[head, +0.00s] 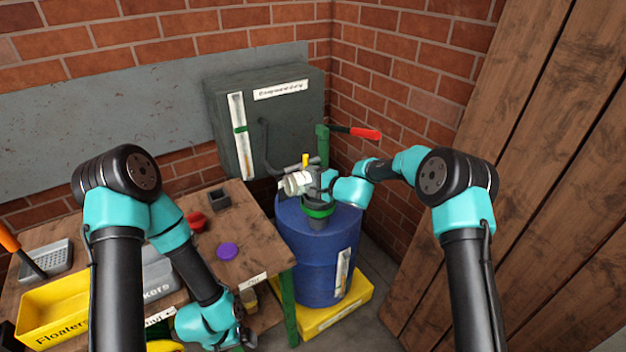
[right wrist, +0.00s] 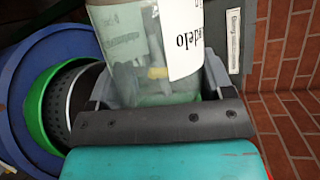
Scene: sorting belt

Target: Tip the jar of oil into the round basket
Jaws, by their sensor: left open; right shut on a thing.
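The jar (head: 296,183) is clear glass with a white label. It lies on its side, roughly level, above and a little left of the round basket. My right gripper (head: 314,181) is shut on the jar, which also fills the top of the right wrist view (right wrist: 135,45). The round basket (head: 318,211) has a green rim and sits on top of the blue drum; its dark perforated wall shows in the right wrist view (right wrist: 62,105). I cannot see oil flowing. My left gripper (head: 246,338) is open, low beside the workbench, partly hidden by its arm.
The blue drum (head: 318,262) stands on a yellow base (head: 345,312). The wooden workbench (head: 245,205) at left holds a purple lid (head: 228,251), a red item (head: 197,221) and a yellow bin (head: 50,318). A grey cabinet (head: 280,125) and a red-handled lever (head: 362,133) are behind the drum.

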